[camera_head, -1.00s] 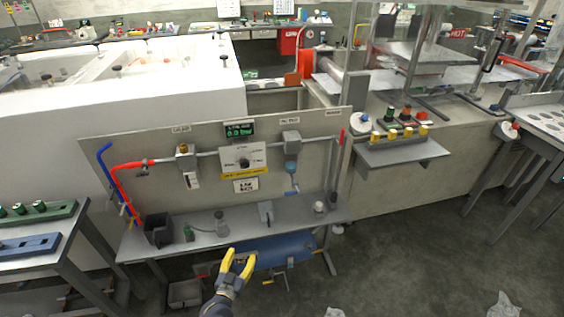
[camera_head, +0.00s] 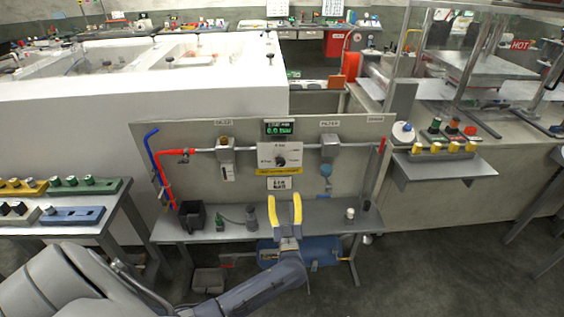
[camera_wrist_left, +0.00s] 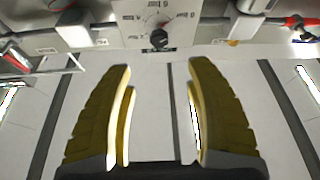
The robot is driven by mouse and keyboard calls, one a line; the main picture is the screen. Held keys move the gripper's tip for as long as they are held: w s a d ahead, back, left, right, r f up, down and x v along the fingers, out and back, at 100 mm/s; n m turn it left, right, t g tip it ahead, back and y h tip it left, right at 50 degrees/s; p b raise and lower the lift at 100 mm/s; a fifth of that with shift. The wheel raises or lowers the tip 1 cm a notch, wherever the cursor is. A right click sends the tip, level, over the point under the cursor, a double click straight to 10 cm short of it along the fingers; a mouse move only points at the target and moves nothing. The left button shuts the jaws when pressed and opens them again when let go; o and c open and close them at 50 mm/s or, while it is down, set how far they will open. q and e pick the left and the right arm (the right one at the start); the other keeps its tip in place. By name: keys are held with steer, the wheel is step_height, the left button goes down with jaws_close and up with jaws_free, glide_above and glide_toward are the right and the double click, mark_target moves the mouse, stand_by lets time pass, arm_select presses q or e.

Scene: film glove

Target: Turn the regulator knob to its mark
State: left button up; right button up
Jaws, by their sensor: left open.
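The regulator knob (camera_head: 281,161) is small and black, on a white dial plate (camera_head: 268,153) fixed to the upright grey panel. A green-lit display above the plate shows a reading near zero. The knob (camera_wrist_left: 159,39) also shows in the left wrist view, upper middle, with marks around it on the plate. Its pointer is too small to read surely. My left gripper (camera_head: 285,208) is open and empty, yellow fingers pointing up, in front of the panel and below the knob, apart from it. In the wrist view its fingers (camera_wrist_left: 158,105) stand spread below the knob. My right gripper does not show.
The bench shelf (camera_head: 318,220) carries a dark bin (camera_head: 193,216), a green item (camera_head: 219,223) and a grey cylinder (camera_head: 251,215). A blue tank (camera_head: 322,249) lies beneath. Red and blue pipes (camera_head: 160,172) stand at the panel's left. A side shelf (camera_head: 445,168) juts out at right.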

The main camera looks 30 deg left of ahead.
mark_target(281, 164)
arm_select(q)
steer(key=x, duration=1.5)
steer(key=shift+w+r, duration=0.15)
steer(key=shift+w, duration=0.05)
steer(key=shift+c, duration=0.3)
jaws_close()
